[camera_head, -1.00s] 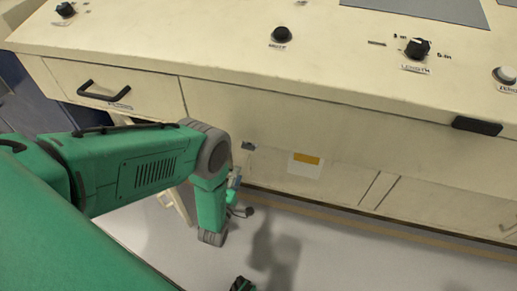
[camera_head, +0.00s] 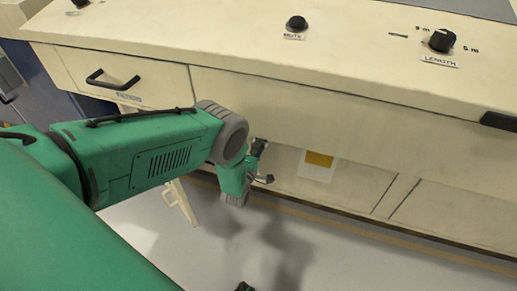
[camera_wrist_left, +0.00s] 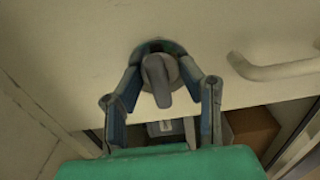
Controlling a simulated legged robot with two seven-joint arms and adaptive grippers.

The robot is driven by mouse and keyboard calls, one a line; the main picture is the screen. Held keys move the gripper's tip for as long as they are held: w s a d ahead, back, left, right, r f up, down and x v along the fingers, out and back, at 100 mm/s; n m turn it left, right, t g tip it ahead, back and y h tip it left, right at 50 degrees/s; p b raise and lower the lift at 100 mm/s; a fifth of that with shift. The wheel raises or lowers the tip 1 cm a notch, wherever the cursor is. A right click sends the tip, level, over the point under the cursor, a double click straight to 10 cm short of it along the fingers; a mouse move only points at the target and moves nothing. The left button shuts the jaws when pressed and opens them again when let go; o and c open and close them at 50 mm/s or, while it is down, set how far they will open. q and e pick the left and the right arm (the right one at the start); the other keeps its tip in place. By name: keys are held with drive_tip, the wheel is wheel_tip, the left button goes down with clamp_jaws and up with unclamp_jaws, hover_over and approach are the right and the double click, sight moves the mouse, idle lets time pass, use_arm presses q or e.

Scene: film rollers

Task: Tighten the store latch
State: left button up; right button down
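The store latch (camera_wrist_left: 158,80) is a grey turn-knob on a round base, set in a cream panel. It shows in the left wrist view, its grip pointing downward and tilted slightly. My left gripper (camera_wrist_left: 162,62) is open, with one finger on each side of the latch. I cannot tell whether the fingers touch it. In the head view my left gripper (camera_head: 264,163) is at the lower front of the cream machine (camera_head: 300,110), and I cannot make out the latch there. My right gripper cannot be made out.
A cream bar handle (camera_wrist_left: 278,69) is right of the latch. Below the panel are a brown box (camera_wrist_left: 252,129) and a grey object (camera_wrist_left: 166,128). The head view shows a black drawer handle (camera_head: 112,79), knobs, a yellow-and-white label (camera_head: 318,165) and a pale stand (camera_head: 181,203) on the floor.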

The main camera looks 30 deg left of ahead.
use_arm(q)
drive_tip(key=shift+a, duration=0.15)
clamp_jaws()
